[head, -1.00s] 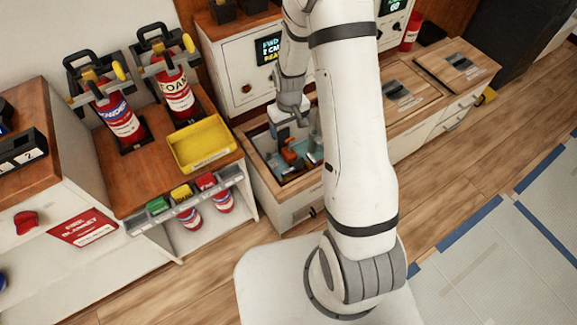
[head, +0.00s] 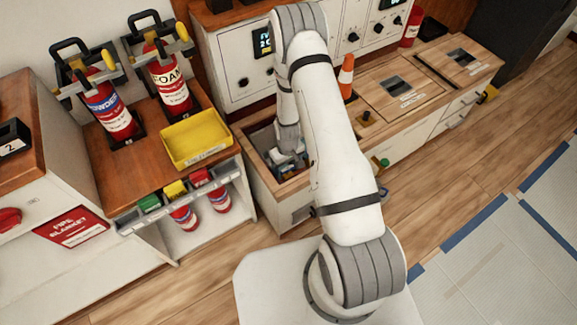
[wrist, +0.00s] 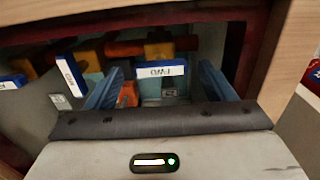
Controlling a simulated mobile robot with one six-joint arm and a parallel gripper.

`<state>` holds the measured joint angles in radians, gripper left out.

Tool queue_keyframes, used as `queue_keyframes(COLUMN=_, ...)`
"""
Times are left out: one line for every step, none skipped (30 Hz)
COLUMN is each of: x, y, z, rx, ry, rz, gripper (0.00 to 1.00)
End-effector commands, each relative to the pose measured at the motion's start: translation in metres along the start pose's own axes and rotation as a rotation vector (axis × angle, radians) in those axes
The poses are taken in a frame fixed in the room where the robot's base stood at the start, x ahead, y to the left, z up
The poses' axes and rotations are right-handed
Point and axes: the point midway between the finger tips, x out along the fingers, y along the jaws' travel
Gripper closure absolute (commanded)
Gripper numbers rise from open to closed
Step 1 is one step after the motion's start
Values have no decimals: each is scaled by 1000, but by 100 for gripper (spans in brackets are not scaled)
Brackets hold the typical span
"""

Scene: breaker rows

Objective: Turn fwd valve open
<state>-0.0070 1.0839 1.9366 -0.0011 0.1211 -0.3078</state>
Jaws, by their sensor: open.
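The tag lettered FWD (wrist: 162,71) hangs in front of a yellow-orange valve part (wrist: 160,51) in the wrist view. The lettering looks upside down there. My gripper (wrist: 160,82) is open, its two blue fingers on either side of this tag with gaps visible; I cannot tell whether they touch the valve. An orange piece (wrist: 128,94) shows beside the left finger. In the head view my gripper (head: 288,160) is down in the open bay (head: 283,196) of the wooden-topped bench, hiding most of its contents. The valve's position is not clear.
Two more tags, one tilted (wrist: 67,73) and one at the left edge (wrist: 12,82), hang left of my gripper. Bay walls stand close around it.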

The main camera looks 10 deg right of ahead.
Motion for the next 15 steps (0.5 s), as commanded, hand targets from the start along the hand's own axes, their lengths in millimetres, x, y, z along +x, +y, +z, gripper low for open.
queue_keyframes(x=4, y=0, z=0, rx=0, ry=0, rz=0, gripper=24)
queue_keyframes(x=6, y=0, z=0, rx=0, ry=0, rz=0, gripper=24)
queue_keyframes(x=7, y=0, z=0, rx=0, ry=0, rz=0, gripper=24)
queue_keyframes(x=7, y=0, z=0, rx=0, ry=0, rz=0, gripper=24)
queue_keyframes(x=7, y=0, z=0, rx=1, ry=0, rz=0, gripper=24)
queue_keyframes(x=7, y=0, z=0, rx=1, ry=0, rz=0, gripper=24)
queue_keyframes(x=7, y=0, z=0, rx=1, ry=0, rz=0, gripper=24)
queue_keyframes(x=7, y=0, z=0, rx=1, ry=0, rz=0, gripper=24)
queue_keyframes(x=7, y=0, z=0, rx=1, ry=0, rz=0, gripper=24)
queue_keyframes(x=7, y=0, z=0, rx=1, ry=0, rz=0, gripper=24)
queue_keyframes(x=7, y=0, z=0, rx=1, ry=0, rz=0, gripper=24)
queue_keyframes(x=7, y=0, z=0, rx=1, ry=0, rz=0, gripper=28)
queue_keyframes(x=7, y=0, z=0, rx=1, ry=0, rz=0, gripper=30)
queue_keyframes(x=7, y=0, z=0, rx=1, ry=0, rz=0, gripper=33)
queue_keyframes(x=7, y=0, z=0, rx=1, ry=0, rz=0, gripper=36)
